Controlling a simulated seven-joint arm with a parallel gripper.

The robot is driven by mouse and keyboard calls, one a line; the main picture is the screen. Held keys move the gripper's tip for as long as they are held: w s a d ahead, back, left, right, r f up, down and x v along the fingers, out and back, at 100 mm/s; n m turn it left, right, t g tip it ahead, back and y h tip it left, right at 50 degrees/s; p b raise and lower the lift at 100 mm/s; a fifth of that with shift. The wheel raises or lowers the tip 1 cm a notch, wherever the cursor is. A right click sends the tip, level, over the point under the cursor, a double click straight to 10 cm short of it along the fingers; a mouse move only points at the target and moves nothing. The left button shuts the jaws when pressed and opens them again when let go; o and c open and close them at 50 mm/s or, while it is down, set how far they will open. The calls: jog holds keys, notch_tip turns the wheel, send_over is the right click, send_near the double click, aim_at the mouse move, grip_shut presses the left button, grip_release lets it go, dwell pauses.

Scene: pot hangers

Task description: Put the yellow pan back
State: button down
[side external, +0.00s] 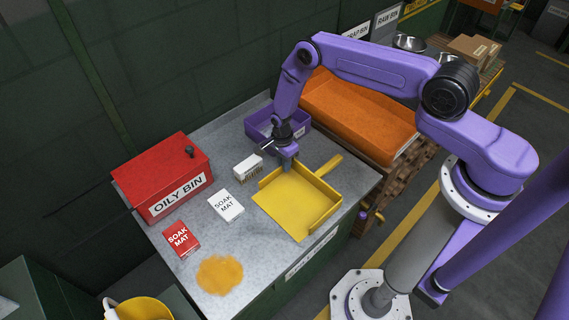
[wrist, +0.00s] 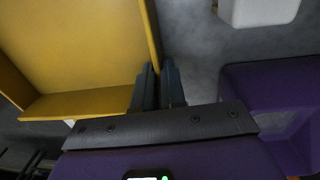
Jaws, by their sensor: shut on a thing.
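The yellow pan (side external: 290,208) is a flat, square-sided tray with low walls and a short handle pointing to the back right. It rests on or just above the grey table near its front right edge; I cannot tell which. My gripper (side external: 287,164) reaches down to the pan's back left wall and is shut on it. In the wrist view, the yellow pan (wrist: 75,45) fills the upper left, and its thin wall runs to my gripper's fingers (wrist: 158,75). The fingers hide the gripped spot.
A purple open bin (side external: 262,124) stands just behind my gripper. A white box (side external: 248,167), a white soak mat packet (side external: 226,205), a red packet (side external: 181,239) and a red oily bin (side external: 165,177) are to the left. An orange stain (side external: 220,275) lies in front. An orange tray (side external: 355,112) is behind right.

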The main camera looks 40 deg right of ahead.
jog(key=shift+f, duration=0.1)
jog(key=c, duration=1.2)
grip_release()
notch_tip(320, 180, up, 12)
jog(key=shift+w, duration=0.45)
